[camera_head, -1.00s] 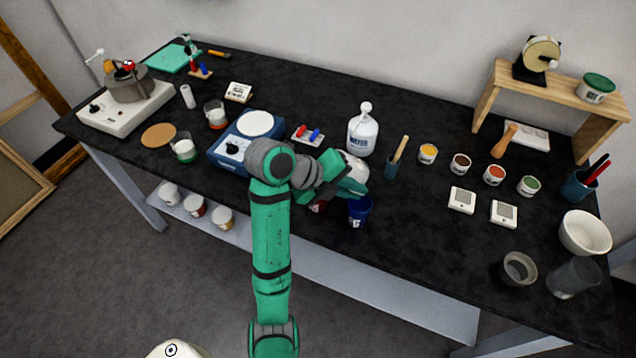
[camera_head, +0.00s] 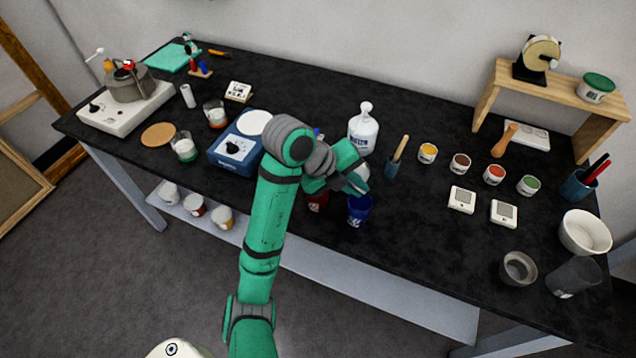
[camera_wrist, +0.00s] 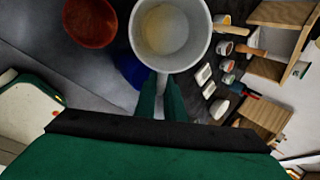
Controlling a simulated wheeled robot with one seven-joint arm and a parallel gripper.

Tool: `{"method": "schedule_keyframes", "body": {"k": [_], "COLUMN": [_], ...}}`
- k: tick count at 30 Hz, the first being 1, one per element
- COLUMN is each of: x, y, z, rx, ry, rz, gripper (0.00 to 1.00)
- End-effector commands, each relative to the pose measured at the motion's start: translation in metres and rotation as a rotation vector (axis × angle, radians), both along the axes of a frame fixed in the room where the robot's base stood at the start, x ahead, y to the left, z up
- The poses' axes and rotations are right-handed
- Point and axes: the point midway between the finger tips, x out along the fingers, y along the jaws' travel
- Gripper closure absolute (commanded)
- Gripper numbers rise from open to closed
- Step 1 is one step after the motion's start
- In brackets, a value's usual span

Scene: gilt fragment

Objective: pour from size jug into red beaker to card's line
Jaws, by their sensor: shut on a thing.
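My gripper (camera_head: 360,186) is shut on the size jug, above the bench's front edge. In the wrist view the jug (camera_wrist: 149,55) is a pale grey vessel between the fingertips (camera_wrist: 160,92), with a pale yellowish content (camera_wrist: 166,28) inside. In the head view the gripper hides most of the jug. The red beaker (camera_head: 318,202) stands at the front edge, partly behind my arm. In the wrist view the red beaker (camera_wrist: 90,24) is left of the jug, apart from it in the picture; its content is unclear. A small marked card (camera_head: 238,91) stands at the back; its line is unreadable.
A blue beaker (camera_head: 359,211) stands just right of the red one, under my gripper.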

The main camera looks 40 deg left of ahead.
Motion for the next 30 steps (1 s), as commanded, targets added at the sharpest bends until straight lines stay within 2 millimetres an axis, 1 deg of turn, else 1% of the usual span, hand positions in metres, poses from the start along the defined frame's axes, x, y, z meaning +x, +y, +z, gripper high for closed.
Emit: {"method": "schedule_keyframes", "body": {"k": [26, 30], "x": [0.023, 0.028], "y": [-0.014, -0.017], "z": [0.016, 0.012], "rx": [0.158, 0.189], "ry": [0.247, 0.298], "rz": [0.001, 0.0], "gripper": [1.0, 1.0]}}
